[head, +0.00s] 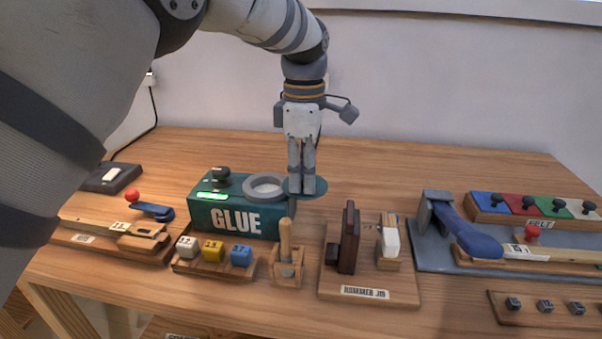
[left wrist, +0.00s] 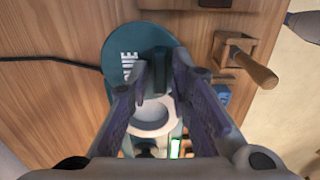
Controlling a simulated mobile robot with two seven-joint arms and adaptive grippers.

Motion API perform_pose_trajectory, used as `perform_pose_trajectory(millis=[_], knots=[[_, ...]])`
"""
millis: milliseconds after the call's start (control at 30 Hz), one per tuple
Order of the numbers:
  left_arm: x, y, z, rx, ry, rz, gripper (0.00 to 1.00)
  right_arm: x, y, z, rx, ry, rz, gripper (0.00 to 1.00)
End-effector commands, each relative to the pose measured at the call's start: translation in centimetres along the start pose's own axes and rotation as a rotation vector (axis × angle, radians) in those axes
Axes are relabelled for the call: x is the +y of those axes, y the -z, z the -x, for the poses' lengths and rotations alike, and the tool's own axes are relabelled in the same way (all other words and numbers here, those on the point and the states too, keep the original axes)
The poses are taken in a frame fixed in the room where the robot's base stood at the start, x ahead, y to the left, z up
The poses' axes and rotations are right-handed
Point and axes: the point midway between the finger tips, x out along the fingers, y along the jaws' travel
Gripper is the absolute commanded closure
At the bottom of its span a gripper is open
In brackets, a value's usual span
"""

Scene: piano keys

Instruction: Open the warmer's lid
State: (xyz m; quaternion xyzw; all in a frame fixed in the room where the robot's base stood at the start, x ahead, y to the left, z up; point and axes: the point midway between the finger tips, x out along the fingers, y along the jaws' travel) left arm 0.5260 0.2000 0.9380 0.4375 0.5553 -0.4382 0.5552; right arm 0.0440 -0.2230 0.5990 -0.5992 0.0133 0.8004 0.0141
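The warmer (head: 237,213) is a green box marked GLUE with a grey ring (head: 265,186) around a pale pot opening on top. Its lid, a flat teal disc (head: 291,187), lies swung out to the right of the ring, and the pot is uncovered. In the left wrist view the lid (left wrist: 127,44) shows a GLUE label, and the ring (left wrist: 152,119) lies below it. My left gripper (head: 302,190) points straight down over the lid. In the left wrist view its fingers (left wrist: 161,75) are apart, with a dark upright piece between them; contact is unclear. My right gripper is not in view.
A small wooden holder with a handle (head: 286,253) and several numbered blocks (head: 213,250) stand in front of the warmer. A hammer stand (head: 367,287) is to the right, then a grey tray with a blue lever (head: 472,239). The table behind is clear.

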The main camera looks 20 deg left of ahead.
Motion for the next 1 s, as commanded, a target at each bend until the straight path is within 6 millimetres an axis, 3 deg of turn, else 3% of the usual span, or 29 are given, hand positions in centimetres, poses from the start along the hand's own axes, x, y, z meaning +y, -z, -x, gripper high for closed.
perform_pose_trajectory(millis=[367,700,1000], knots=[[0.1,0.0,0.7,0.0,-0.004,0.0,0.69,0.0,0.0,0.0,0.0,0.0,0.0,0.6],[0.1,0.0,9.4,-0.001,-0.006,0.0,0.69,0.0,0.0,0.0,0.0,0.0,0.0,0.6],[0.0,0.0,12.0,0.0,0.0,0.0,0.69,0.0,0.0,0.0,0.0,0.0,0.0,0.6]])
